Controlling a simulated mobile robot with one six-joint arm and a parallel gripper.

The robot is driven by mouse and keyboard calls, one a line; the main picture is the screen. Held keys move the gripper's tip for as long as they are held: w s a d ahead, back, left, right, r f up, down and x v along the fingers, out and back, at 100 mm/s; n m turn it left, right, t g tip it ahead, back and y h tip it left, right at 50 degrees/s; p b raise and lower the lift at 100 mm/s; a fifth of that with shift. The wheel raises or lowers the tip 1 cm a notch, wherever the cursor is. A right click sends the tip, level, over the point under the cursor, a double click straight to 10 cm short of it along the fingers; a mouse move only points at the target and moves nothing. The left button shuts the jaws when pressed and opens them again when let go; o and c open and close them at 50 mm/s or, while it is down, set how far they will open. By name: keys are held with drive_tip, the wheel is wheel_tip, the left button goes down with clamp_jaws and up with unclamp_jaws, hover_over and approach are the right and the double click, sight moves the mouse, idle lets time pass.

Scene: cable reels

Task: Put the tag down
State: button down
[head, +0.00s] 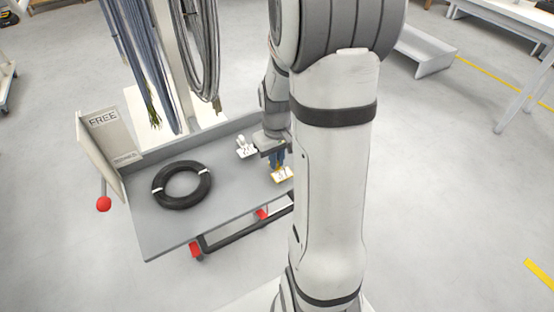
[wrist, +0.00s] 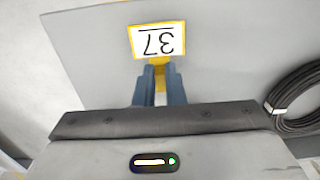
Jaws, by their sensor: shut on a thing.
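The tag (wrist: 157,41) is a white card with a yellow border and the number 37, upside down in the wrist view. It also shows in the head view (head: 283,175), over the right part of the grey cart top. My gripper (wrist: 159,72) is shut on the tag's yellow end, with its blue fingers on either side. In the head view my gripper (head: 277,164) points down at the cart top, partly hidden behind my arm. I cannot tell whether the tag touches the surface.
The grey cart top (head: 215,205) carries a black cable coil (head: 157,185) with white ties at left and a small white object (head: 246,148) beside my gripper. A board marked FREE (head: 104,135) stands at the left edge. Cables hang behind. The front middle is clear.

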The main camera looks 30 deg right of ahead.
drive_tip(key=shift+f, duration=0.25)
drive_tip(key=shift+f, duration=0.15)
drive_tip(key=c, duration=1.5)
unclamp_jaws()
wheel_tip(320, 180, up, 12)
drive_tip(key=s+a+r+t, duration=0.2)
drive_tip(key=s+a+r, duration=0.1)
drive_tip(key=s+a, duration=0.8)
drive_tip(key=shift+s+a+p, duration=0.35)
drive_tip(key=shift+s+a, duration=0.05)
drive_tip(key=shift+a, duration=0.1)
